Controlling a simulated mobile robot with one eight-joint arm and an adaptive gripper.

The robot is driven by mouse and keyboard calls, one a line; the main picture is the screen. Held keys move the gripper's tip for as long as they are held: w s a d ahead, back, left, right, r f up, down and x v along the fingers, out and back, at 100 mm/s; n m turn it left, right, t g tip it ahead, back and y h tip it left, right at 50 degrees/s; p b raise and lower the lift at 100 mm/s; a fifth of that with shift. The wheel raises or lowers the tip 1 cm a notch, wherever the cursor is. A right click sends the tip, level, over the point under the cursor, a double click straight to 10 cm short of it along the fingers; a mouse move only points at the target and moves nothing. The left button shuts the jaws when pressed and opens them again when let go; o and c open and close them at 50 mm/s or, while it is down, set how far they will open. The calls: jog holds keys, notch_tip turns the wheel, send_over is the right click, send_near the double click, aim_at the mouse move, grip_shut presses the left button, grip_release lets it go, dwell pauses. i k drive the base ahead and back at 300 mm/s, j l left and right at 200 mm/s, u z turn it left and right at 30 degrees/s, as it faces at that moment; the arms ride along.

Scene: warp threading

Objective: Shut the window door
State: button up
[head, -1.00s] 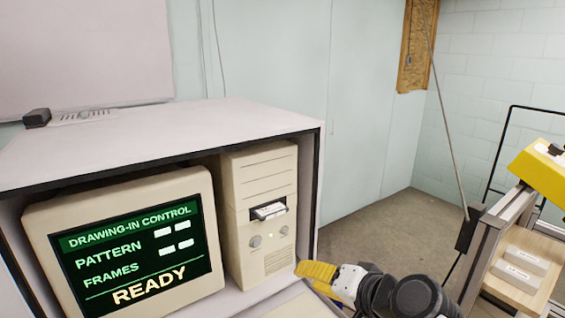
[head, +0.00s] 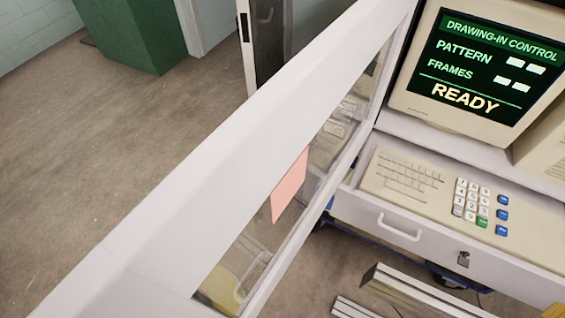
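The window door (head: 165,215) is a white frame with a long glass pane, and it stands swung open. It runs diagonally from the lower left up to the cabinet at the top middle. A pink note (head: 291,186) is on its pane. The cabinet holds a monitor (head: 478,70) reading READY and a keyboard (head: 405,185) on a drawer; its front is uncovered. A small yellow tip at the bottom right edge (head: 556,312) looks like part of my gripper. It is apart from the door in the picture, and its fingers are cut off.
The white drawer (head: 365,213) with its handle and lock sticks out below the monitor. Metal rails (head: 400,290) lie low at the bottom right. A green cabinet (head: 128,35) stands at the top left. The floor (head: 110,130) left of the door is clear.

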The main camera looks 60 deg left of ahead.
aim_at(154, 264)
jog(key=k+j+u, duration=0.45)
jog(key=k, duration=0.35)
jog(key=k+j+u, duration=0.45)
jog(key=k, duration=0.25)
jog(key=j, duration=0.1)
